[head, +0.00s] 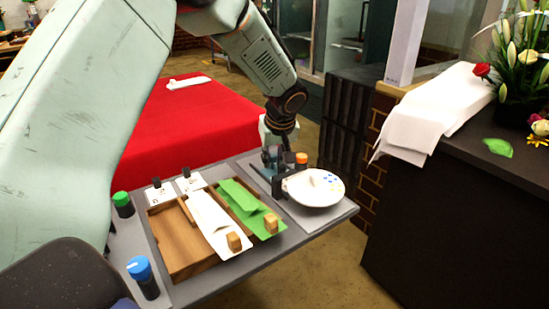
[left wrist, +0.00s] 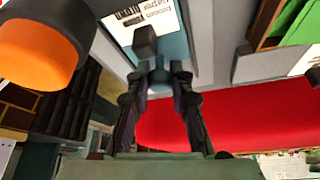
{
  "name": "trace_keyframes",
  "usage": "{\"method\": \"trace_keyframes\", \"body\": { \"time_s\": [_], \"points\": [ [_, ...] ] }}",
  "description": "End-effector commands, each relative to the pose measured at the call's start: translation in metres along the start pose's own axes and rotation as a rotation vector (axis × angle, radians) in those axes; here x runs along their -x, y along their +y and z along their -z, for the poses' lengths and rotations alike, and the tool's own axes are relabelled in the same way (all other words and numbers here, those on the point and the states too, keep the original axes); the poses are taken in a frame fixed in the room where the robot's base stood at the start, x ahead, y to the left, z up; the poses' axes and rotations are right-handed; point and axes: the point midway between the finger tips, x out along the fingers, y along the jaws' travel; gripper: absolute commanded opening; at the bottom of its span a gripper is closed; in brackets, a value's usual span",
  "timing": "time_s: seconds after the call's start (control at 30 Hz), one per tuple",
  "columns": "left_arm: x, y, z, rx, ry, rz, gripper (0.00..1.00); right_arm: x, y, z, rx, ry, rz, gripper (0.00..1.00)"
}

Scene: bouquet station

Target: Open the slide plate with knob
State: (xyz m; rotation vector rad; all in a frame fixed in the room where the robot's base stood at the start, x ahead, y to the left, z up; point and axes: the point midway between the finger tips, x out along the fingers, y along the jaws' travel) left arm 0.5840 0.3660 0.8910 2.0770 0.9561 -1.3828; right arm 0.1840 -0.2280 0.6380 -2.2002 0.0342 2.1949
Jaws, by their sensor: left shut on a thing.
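My left gripper (head: 276,180) is at the far right part of the grey tray table, beside the white round dish. It is shut on a small dark knob (left wrist: 145,40), which shows at the fingertips in the left wrist view. The left gripper's fingers (left wrist: 168,75) point at this knob. A teal slide plate (left wrist: 172,45) lies behind the knob, with a white printed label by it. In the head view the fingers hide most of the plate, so I cannot tell how far it is open. My right gripper is not in view.
A white dish (head: 325,190) stands right of the gripper, with an orange-capped bottle (head: 301,159) behind it. Wooden trays (head: 178,240) with white and green paper lie left. Green-capped (head: 122,203) and blue-capped (head: 142,275) bottles stand at the left edge. A dark counter (head: 450,210) is right.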

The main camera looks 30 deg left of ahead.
Motion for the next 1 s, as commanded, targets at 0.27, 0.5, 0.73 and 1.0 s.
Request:
{"method": "trace_keyframes", "body": {
  "time_s": [0.27,0.5,0.73,1.0],
  "points": [
    [-0.019,-0.016,0.046,0.004,-0.003,-0.001,0.00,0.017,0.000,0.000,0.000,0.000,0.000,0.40],
    [-0.027,-0.022,0.060,0.002,-0.003,0.000,0.00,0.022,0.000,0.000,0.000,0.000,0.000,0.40],
    [-0.027,-0.022,0.060,0.000,-0.003,0.001,0.00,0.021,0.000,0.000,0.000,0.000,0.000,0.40],
    [-0.026,-0.022,0.060,0.000,-0.002,0.001,0.41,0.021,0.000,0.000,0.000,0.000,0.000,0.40]
  ]
}}
